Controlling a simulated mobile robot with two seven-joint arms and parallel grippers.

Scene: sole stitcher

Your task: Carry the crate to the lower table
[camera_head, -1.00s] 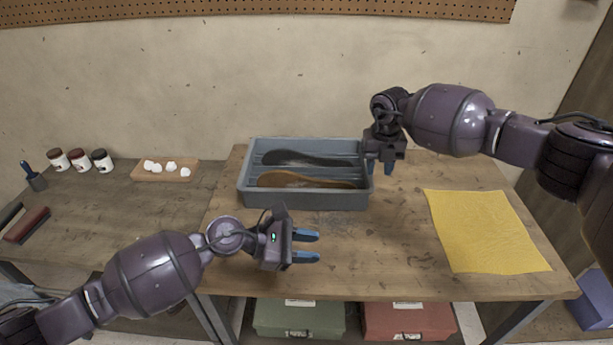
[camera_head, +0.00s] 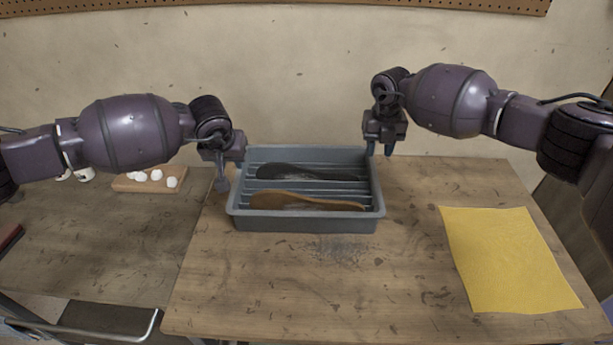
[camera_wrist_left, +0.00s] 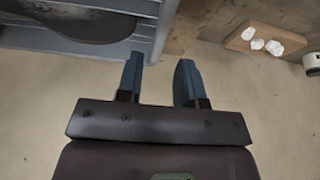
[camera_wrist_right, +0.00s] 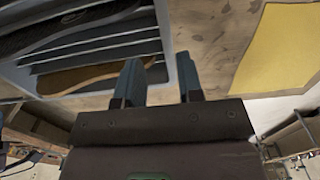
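The grey crate (camera_head: 305,225) stands on the higher wooden table (camera_head: 270,290). It has ribs inside and holds a dark sole (camera_head: 300,172) and a brown sole (camera_head: 290,199). The lower table (camera_head: 100,245) is at the left. My left gripper (camera_head: 223,182) is at the crate's left side, fingers down; the left wrist view shows its fingers (camera_wrist_left: 160,82) apart near the crate's wall. My right gripper (camera_head: 379,149) is at the crate's back right side; the right wrist view shows its fingers (camera_wrist_right: 160,80) apart by the wall. Neither clearly grips the crate.
A yellow cloth (camera_head: 510,258) lies on the right of the higher table. A wooden board with white lumps (camera_head: 150,185) lies at the back of the lower table, with jars partly hidden behind my left arm. The lower table's middle and front look clear.

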